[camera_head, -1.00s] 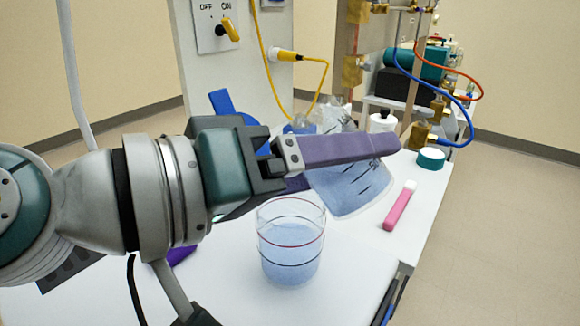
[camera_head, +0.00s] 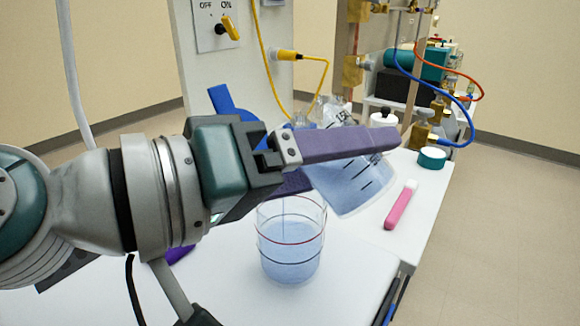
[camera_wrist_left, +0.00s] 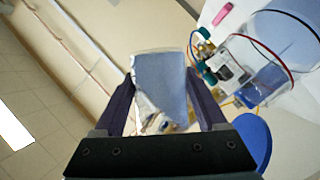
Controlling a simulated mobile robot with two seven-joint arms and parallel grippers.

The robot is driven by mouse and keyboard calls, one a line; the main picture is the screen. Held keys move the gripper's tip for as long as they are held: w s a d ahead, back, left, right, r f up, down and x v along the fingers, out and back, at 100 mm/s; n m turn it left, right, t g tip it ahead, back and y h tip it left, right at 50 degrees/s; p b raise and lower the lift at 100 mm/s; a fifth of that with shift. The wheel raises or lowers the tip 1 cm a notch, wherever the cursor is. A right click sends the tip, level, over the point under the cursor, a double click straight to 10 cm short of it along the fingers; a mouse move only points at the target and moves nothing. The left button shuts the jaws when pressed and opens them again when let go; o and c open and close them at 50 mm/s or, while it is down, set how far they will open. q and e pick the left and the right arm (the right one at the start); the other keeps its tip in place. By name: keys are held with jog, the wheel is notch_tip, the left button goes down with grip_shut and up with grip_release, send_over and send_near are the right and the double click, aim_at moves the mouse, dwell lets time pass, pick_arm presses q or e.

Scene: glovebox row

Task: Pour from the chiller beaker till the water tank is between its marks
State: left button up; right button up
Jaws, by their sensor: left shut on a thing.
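My left gripper (camera_head: 340,146) is shut on the chiller beaker (camera_head: 350,184), a clear vessel with dark graduation lines and pale blue liquid. The beaker is tilted, with its upper part hidden behind the purple fingers. It shows between the fingers in the left wrist view (camera_wrist_left: 161,85). The water tank (camera_head: 290,262), a clear cylinder with a red upper ring and a black lower ring, stands upright just below and left of the beaker. A thin line, seemingly a stream, drops into it. Its blue water stands above the black ring; its exact level against the red ring is unclear. My right gripper is out of view.
A pink marker-like stick (camera_head: 401,205) and a teal-and-white cap (camera_head: 432,157) lie right on the white bench (camera_head: 350,262). A white bottle (camera_head: 383,122), brass fittings and blue hose stand behind.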

pick_arm(q)
jog(key=shift+f+n+b, duration=0.15)
jog(key=shift+n+b, duration=0.25)
jog(key=shift+b, duration=0.05)
dwell(0.7)
jog(key=shift+r+n+h, duration=0.45)
jog(key=shift+n+h, duration=0.05)
jog(key=shift+n, duration=0.2)
dwell(2.1)
jog(key=shift+f+n+h+b, duration=0.35)
jog(key=shift+n+h+b, duration=0.05)
jog(key=shift+n+b, duration=0.4)
dwell(2.1)
jog(key=shift+r, duration=0.1)
dwell(0.5)
